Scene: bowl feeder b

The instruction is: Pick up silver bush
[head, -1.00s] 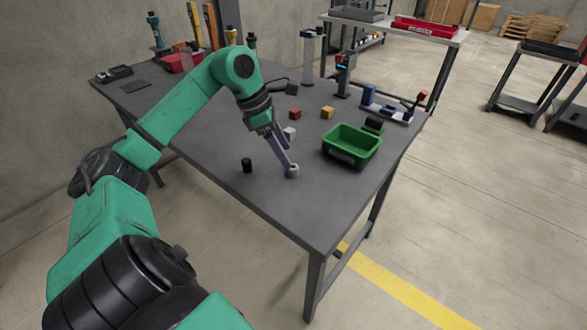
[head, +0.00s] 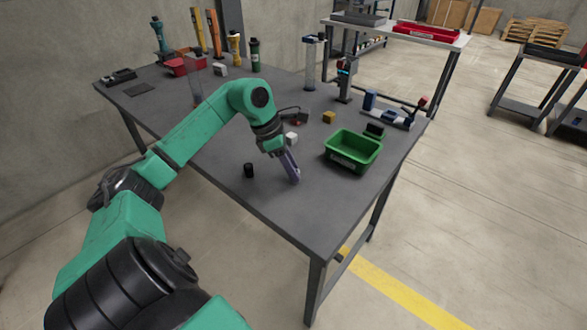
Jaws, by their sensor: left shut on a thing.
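My left gripper (head: 294,179) points down at the table (head: 225,185) near its front edge. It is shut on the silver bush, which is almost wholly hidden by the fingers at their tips. I cannot tell whether the bush still touches the table top. A small black cylinder (head: 249,170) stands upright to the left of the gripper, apart from it. My right gripper is not in view.
A green bin (head: 352,157) stands to the right of the gripper. A white block (head: 292,138) lies just behind the gripper, and a yellow block (head: 328,117) farther back. A blue fixture (head: 388,113) stands at the right edge. The front corner is clear.

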